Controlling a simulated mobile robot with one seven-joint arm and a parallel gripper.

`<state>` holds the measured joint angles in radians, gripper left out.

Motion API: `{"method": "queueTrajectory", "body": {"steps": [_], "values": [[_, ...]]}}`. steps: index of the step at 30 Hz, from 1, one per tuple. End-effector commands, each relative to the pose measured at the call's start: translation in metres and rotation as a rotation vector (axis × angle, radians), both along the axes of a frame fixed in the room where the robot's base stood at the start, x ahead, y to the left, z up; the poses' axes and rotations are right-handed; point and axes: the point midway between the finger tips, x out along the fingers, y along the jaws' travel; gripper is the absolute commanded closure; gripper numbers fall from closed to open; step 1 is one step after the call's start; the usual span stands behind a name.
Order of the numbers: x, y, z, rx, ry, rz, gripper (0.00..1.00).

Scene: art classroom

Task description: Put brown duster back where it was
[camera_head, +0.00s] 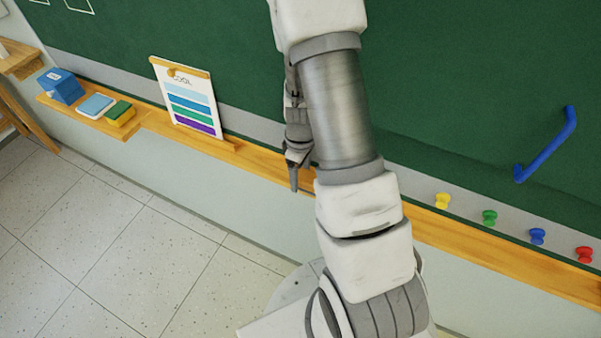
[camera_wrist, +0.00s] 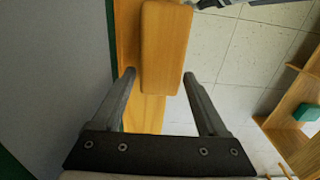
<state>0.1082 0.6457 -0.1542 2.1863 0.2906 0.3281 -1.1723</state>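The brown duster (camera_wrist: 164,45), a smooth orange-brown block, shows at the top centre of the wrist view, over the wooden ledge. Its near end lies between the tips of my gripper (camera_wrist: 159,73). In the head view, my gripper (camera_head: 296,175) is beside the ledge (camera_head: 255,158), partly behind my arm. The duster is hidden there.
On the left ledge are a blue box (camera_head: 61,86), a blue-and-white block (camera_head: 96,105) and a green-and-yellow sponge (camera_head: 120,113). A colour chart (camera_head: 187,98) leans on the green board (camera_head: 445,90). Several coloured pins line the right, below a blue handle (camera_head: 546,146).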

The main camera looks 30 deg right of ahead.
Motion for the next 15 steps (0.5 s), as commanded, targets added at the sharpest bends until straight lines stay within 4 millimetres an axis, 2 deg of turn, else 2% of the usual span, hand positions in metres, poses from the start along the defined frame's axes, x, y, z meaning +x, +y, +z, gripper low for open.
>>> {"method": "queueTrajectory", "body": {"steps": [15], "values": [[0.0007,0.0001,0.0017,0.0,-0.003,0.0,0.13]]}}
